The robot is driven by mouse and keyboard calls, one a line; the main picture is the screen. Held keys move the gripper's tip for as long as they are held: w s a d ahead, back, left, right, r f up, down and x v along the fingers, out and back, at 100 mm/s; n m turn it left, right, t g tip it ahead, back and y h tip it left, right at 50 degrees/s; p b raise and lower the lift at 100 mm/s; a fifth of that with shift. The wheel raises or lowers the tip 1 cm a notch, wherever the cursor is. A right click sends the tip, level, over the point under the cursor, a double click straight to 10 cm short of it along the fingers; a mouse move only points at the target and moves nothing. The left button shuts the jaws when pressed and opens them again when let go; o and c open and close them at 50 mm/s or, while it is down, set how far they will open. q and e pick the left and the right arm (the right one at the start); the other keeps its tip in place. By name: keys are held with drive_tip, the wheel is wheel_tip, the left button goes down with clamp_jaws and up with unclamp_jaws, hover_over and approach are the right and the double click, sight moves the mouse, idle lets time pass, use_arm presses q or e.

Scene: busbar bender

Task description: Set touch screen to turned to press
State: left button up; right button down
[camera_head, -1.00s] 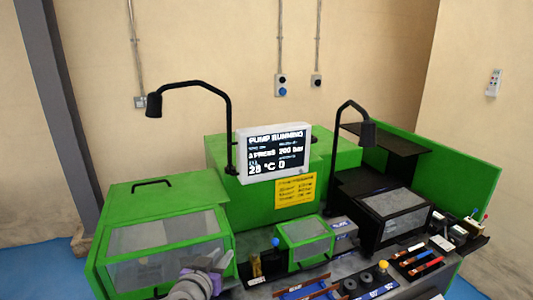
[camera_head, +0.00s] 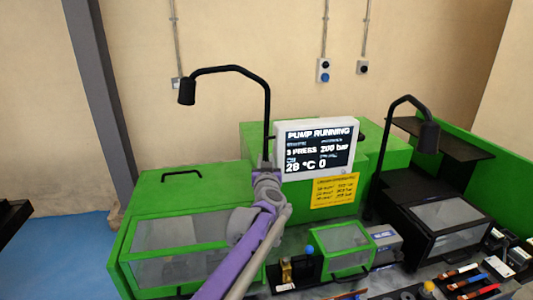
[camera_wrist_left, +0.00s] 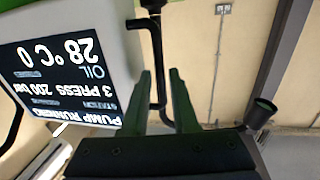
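The touch screen (camera_head: 317,150) is a light-framed panel on top of the green machine, with its lit face toward me. It reads "PUMP RUNNING", "3 PRESS 200 bar" and "28 °C 0". My left gripper (camera_head: 264,168) is raised just beside the screen's left edge, in front of the foot of the left lamp. In the left wrist view the screen (camera_wrist_left: 68,55) shows upside down, to the left of the fingers. My left gripper's fingers (camera_wrist_left: 161,78) stand apart with nothing held between them. Contact with the screen cannot be told. My right gripper is out of view.
A black bent lamp (camera_head: 268,105) rises behind my left gripper, and its pole (camera_wrist_left: 158,55) shows beyond the fingers. A second lamp (camera_head: 428,135) stands at the right. A yellow label (camera_head: 334,190) is below the screen. Clear-windowed green guards (camera_head: 345,240) are in front.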

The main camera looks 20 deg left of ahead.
sight(266, 156)
use_arm(q)
drive_tip(key=shift+x, duration=1.55)
clamp_jaws()
